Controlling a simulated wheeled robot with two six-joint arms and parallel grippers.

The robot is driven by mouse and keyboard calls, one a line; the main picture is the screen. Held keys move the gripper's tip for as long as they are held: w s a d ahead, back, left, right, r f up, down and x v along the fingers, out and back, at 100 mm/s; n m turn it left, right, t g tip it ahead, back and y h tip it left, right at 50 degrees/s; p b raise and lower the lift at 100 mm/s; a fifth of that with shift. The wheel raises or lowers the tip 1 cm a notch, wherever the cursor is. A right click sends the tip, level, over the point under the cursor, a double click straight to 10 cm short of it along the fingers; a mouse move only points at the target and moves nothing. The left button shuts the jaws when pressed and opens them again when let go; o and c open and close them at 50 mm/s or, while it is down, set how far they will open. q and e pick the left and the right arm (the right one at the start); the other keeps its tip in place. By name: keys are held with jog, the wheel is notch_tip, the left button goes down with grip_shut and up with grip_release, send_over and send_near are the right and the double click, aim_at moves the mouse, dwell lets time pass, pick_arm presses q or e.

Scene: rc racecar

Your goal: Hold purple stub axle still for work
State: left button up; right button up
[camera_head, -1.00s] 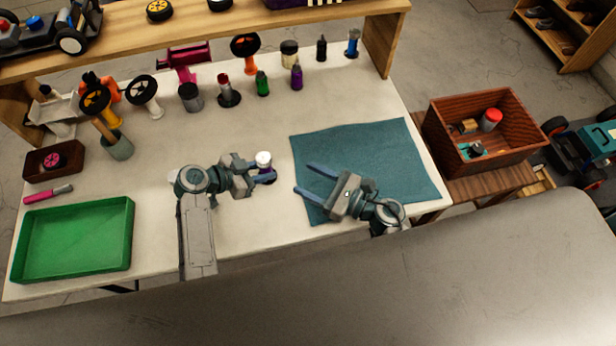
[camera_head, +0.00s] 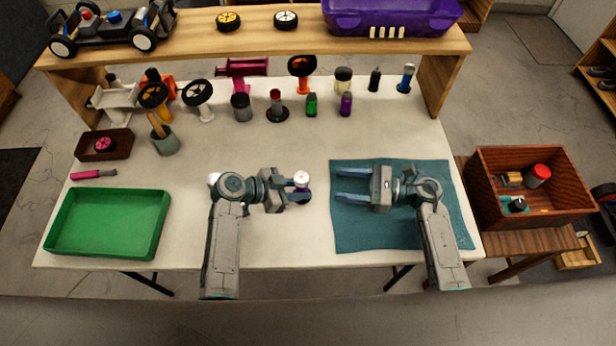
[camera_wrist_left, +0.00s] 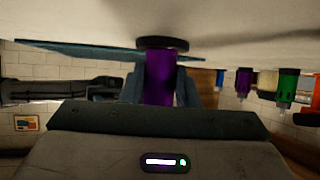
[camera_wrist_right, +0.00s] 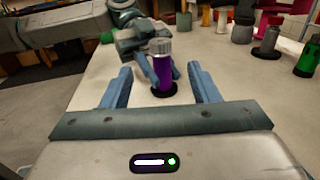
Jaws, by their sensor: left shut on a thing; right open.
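The purple stub axle (camera_wrist_right: 163,72) stands upright on a dark round base on the table, with a pale cap on top. In the head view its pale top (camera_head: 301,178) shows between the fingers of my left gripper (camera_head: 297,190). My left gripper is shut on it; the left wrist view shows its purple body (camera_wrist_left: 159,78) between the fingers. My right gripper (camera_head: 353,184) is open and empty over the blue mat (camera_head: 400,235), to the right of the axle. In the right wrist view the axle appears between the open fingers, farther off.
A green tray (camera_head: 107,250) lies at the left. Several coloured parts stand along the back of the table, including another purple one (camera_head: 346,104). A wooden shelf (camera_head: 290,46) spans the rear. A wooden crate (camera_head: 560,205) stands at the right. The table's front middle is clear.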

aim_at(307, 178)
jog(key=a, duration=0.3)
jog(key=w+a, duration=0.1)
jog(key=a, duration=0.2)
jog(key=w+a, duration=0.1)
jog(key=a, duration=0.3)
jog(key=c, duration=1)
